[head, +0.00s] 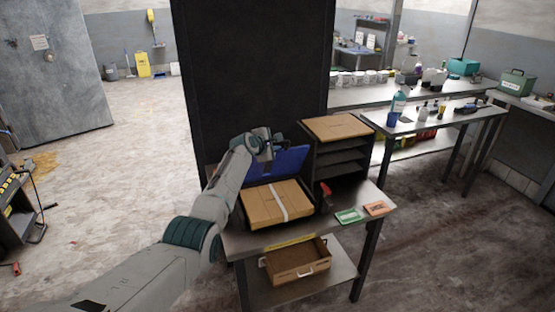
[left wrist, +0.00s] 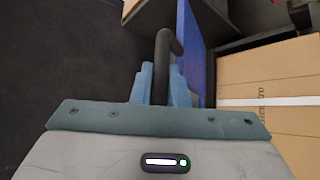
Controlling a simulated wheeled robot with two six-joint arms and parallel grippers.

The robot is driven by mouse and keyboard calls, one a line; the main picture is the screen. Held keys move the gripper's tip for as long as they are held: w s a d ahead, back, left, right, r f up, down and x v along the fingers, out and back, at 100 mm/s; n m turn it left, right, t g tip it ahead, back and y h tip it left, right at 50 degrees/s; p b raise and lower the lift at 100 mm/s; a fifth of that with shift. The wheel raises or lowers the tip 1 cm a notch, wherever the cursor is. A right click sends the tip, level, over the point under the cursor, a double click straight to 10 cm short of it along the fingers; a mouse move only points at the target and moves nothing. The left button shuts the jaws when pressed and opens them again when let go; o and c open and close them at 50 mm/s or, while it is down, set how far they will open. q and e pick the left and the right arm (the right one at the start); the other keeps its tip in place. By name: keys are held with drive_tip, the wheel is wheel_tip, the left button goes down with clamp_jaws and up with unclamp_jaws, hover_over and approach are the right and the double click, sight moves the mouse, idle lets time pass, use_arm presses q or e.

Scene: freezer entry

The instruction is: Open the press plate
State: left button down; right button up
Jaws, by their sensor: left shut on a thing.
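The press plate (head: 288,162) is a blue panel, raised and tilted up at the back of the small metal table; it also shows nearly edge-on in the left wrist view (left wrist: 194,52). My left gripper (head: 264,148) is at its upper left part. In the left wrist view the gripper (left wrist: 163,88) is shut on a curved black handle (left wrist: 163,52) beside the blue panel. A flat cardboard box (head: 262,208) with a white strip lies in a dark frame in front of the plate. My right gripper is out of view.
A dark shelf rack (head: 340,158) with cardboard on top stands right of the plate. Green (head: 348,216) and orange (head: 376,208) cards lie at the table's front right. A brown tray (head: 297,268) sits on the lower shelf. A tall black panel (head: 250,75) rises behind.

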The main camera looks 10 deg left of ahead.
use_arm(q)
drive_tip(key=shift+w+a+r+b, duration=0.25)
drive_tip(key=shift+w+a, duration=0.1)
drive_tip(key=shift+w, duration=0.15)
drive_tip(key=shift+w+a+r+b, duration=0.1)
drive_tip(key=shift+w+a+r, duration=0.15)
drive_tip(key=shift+w+a, duration=0.15)
drive_tip(key=c, duration=1.4)
unclamp_jaws()
drive_tip(key=shift+w, duration=0.1)
drive_tip(key=shift+d+f, duration=0.1)
drive_tip(key=v, duration=1)
drive_tip(key=shift+s, duration=0.35)
